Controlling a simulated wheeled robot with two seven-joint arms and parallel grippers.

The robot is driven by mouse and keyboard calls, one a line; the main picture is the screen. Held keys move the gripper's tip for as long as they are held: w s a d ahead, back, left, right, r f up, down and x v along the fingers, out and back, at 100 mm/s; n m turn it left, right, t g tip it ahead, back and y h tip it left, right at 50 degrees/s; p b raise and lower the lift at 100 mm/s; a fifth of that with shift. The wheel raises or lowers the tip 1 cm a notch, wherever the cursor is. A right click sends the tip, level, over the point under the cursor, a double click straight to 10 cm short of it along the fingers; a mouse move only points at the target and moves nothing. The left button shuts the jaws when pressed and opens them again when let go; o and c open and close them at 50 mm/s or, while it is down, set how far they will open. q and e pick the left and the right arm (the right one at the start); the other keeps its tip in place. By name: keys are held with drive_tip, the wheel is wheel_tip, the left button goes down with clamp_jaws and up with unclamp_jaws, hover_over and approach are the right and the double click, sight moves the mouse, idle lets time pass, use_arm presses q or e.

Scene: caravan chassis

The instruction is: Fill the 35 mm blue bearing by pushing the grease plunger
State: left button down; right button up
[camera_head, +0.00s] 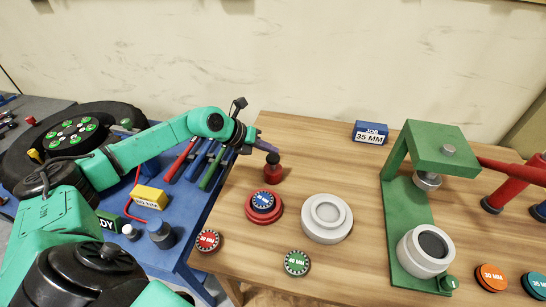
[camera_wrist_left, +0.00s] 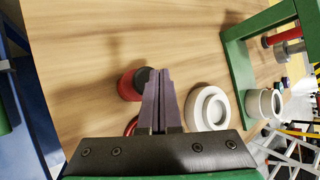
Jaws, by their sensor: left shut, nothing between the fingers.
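The blue bearing (camera_head: 263,201), labelled 35 MM, lies on a round red base (camera_head: 263,217) on the wooden table. Behind it stands a red cylinder with a black knob on top, which looks like the grease plunger (camera_head: 273,174); it also shows in the left wrist view (camera_wrist_left: 129,86). My left gripper (camera_head: 268,147) is shut and empty, with its fingertips just above and beside the black knob. In the left wrist view the shut fingers (camera_wrist_left: 158,72) partly cover the knob and hide most of the red base. I cannot tell whether they touch the knob. My right gripper is not in view.
A white round block (camera_head: 327,219) stands right of the red base. A green press (camera_head: 440,148) with a white cup (camera_head: 426,249) stands farther right. Red (camera_head: 208,240) and green (camera_head: 297,263) bearings lie in front. A JOB 35 MM sign (camera_head: 370,133) stands behind. The table's back middle is clear.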

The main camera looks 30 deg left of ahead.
sight(272, 159)
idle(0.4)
use_arm(q)
drive_tip(key=shift+f+b, duration=0.35)
drive_tip(key=shift+f, duration=0.05)
drive_tip(key=shift+s+f+b, duration=0.1)
drive_tip(key=shift+f+b, duration=0.9)
drive_tip(key=shift+f, duration=0.35)
idle(0.9)
drive_tip(key=shift+r, duration=0.1)
drive_tip(key=shift+r+p, duration=1.25)
drive_tip(key=shift+r, duration=0.4)
drive_tip(key=shift+r, duration=0.1)
wheel_tip(272, 159, up, 5)
drive_tip(key=p, duration=0.3)
drive_tip(key=shift+p, duration=0.4)
